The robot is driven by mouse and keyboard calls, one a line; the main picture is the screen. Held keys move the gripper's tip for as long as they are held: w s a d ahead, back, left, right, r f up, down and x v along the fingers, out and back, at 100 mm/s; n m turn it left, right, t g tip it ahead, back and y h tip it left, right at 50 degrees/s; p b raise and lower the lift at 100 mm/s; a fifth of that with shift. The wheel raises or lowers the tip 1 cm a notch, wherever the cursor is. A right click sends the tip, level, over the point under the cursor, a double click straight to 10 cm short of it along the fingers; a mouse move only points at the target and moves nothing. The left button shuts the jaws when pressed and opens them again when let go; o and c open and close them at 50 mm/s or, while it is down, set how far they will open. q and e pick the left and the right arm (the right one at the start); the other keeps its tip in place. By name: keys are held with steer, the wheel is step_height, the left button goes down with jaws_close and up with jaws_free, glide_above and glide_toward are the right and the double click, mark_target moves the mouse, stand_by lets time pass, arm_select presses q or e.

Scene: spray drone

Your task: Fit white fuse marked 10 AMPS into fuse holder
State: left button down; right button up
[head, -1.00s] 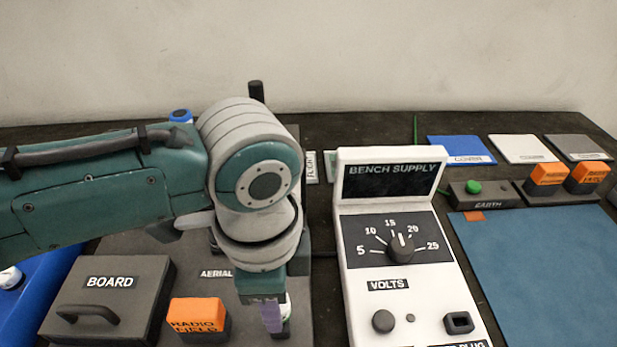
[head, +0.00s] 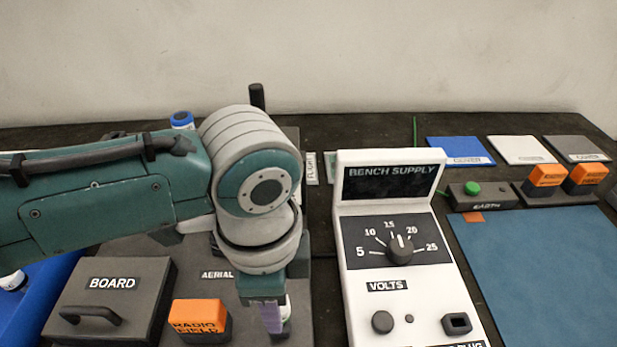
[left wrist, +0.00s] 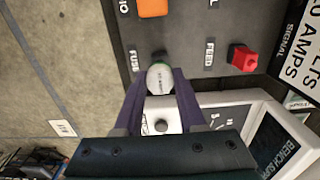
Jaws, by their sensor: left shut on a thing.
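My left gripper (left wrist: 158,92) is shut on the white fuse (left wrist: 160,80), which has a green band at one end and small print too blurred to read. In the left wrist view the fuse stands beside the FUSE label (left wrist: 134,60), over or at a dark round part, likely the fuse holder (left wrist: 158,56). The fuse hides most of that part, so I cannot tell whether the fuse is seated. In the head view my left gripper (head: 271,318) points down at the dark panel (head: 312,325), with a sliver of the fuse behind its fingers. My right gripper is not in view.
The white bench supply (head: 345,225) stands close to the right of my left gripper. An orange RADIO block (head: 201,318) and the BOARD block (head: 150,280) with a handle are to its left. A red part (left wrist: 243,58) sits by the FEED label.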

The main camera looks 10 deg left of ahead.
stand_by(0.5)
arm_select(q)
steer(key=shift+f+b, duration=0.95)
steer(key=shift+f, duration=0.7)
steer(key=shift+c, duration=2.1)
jaws_free()
step_height(320, 180, up, 9)
steer(key=shift+f+p, duration=0.1)
steer(key=shift+p, duration=0.9)
steer(key=shift+r, duration=0.6)
steer(key=shift+d, duration=0.1)
